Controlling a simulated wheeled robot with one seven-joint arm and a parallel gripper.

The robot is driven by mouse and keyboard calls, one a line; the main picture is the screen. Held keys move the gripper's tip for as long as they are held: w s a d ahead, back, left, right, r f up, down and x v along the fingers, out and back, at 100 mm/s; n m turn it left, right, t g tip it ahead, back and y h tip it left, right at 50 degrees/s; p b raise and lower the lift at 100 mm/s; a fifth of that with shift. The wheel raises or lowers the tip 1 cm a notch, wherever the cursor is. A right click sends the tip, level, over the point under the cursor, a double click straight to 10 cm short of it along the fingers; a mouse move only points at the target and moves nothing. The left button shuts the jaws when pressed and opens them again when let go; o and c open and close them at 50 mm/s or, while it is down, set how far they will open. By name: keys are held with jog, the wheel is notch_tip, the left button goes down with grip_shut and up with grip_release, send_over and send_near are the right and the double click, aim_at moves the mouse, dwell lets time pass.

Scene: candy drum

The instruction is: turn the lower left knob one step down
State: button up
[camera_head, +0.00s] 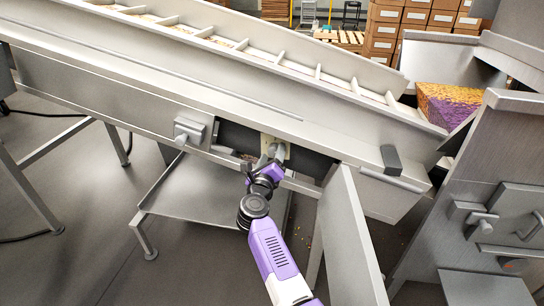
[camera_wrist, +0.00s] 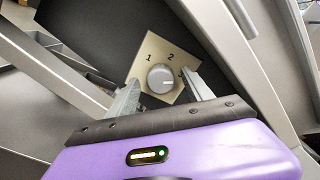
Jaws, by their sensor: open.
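The knob (camera_wrist: 160,78) is a round grey dial on a square beige plate (camera_wrist: 150,48) marked 1, 2 and 3, seen in the wrist view. A pale line on the knob points right, close to the 3, which a finger partly covers. My gripper (camera_wrist: 160,77) is open, one finger at the lower left of the knob and one at its right. I cannot tell whether either finger touches it. In the head view my gripper (camera_head: 276,153) reaches the dark recess under the conveyor, where the plate (camera_head: 265,140) is partly visible and the knob is hidden.
The sloped conveyor (camera_head: 130,92) runs above my arm. A grey box with a handle (camera_head: 190,130) is mounted left of the recess. An upright metal panel (camera_head: 350,235) stands close to the right of my arm. A low metal tray (camera_head: 190,205) lies below.

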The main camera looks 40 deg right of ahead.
grip_shut()
jog(key=shift+r+n+p, duration=0.1)
jog(key=shift+n+p, duration=0.2)
jog(key=shift+p, duration=0.1)
jog(key=shift+r+n+p, duration=0.1)
jog(key=shift+n+p, duration=0.7)
jog(key=shift+p, duration=0.25)
jog(key=n+p, duration=0.3)
jog(key=shift+n, duration=0.4)
jog(key=n+p, duration=0.1)
jog(key=n, duration=0.1)
jog(key=n+p, duration=0.2)
jog(key=n, duration=0.1)
jog(key=shift+f+n+p, duration=0.25)
jog(key=shift+n+p, duration=0.05)
jog(key=shift+p, duration=0.05)
jog(key=shift+f, duration=0.1)
jog(key=shift+a, duration=0.1)
grip_release()
